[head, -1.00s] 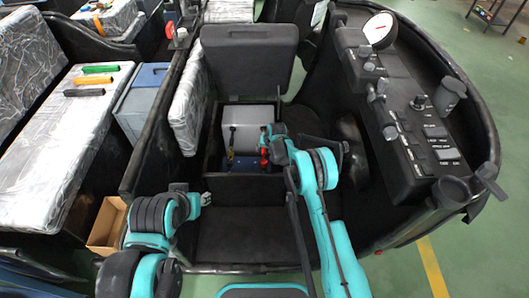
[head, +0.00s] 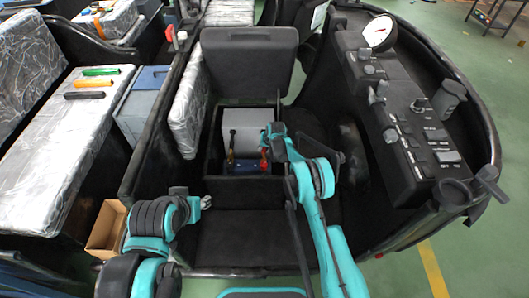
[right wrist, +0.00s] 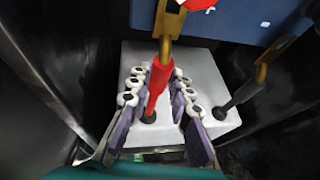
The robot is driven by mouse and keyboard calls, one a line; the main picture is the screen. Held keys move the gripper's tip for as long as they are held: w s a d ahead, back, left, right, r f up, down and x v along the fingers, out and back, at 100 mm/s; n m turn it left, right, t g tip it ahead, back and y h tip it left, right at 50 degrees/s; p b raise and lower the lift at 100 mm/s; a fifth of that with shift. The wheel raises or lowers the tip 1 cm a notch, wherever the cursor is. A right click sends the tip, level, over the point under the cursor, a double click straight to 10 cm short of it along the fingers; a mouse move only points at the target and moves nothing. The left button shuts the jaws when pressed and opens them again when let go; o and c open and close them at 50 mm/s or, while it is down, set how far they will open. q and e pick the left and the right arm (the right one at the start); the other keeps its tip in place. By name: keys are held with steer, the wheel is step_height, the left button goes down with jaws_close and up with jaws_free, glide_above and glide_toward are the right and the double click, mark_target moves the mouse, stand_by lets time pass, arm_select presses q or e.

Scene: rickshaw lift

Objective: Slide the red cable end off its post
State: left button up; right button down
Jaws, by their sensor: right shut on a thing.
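The red cable end has a red sleeve (right wrist: 156,92) and a brass-coloured lug (right wrist: 170,20). My right gripper (right wrist: 160,76) is shut on the sleeve, one finger on each side, in the right wrist view. The lug reaches toward a red post cap (right wrist: 200,4) at the top edge; I cannot tell whether it is around the post. In the head view my right gripper (head: 268,143) is above the blue battery (head: 244,167), and the red sleeve (head: 264,160) shows below it. My left gripper (head: 206,201) hangs outside the well, its fingers too small to read.
A black cable end with a brass lug (head: 231,151) stands on the battery's left side. A grey box (head: 247,128) sits behind the battery in the black-walled well. The raised seat (head: 249,55) is behind, and a control console (head: 405,110) is at the right.

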steer(key=c, duration=1.4)
jaws_free()
steer(key=shift+o, duration=0.2)
steer(key=v, duration=1.2)
steer(key=shift+w, duration=0.1)
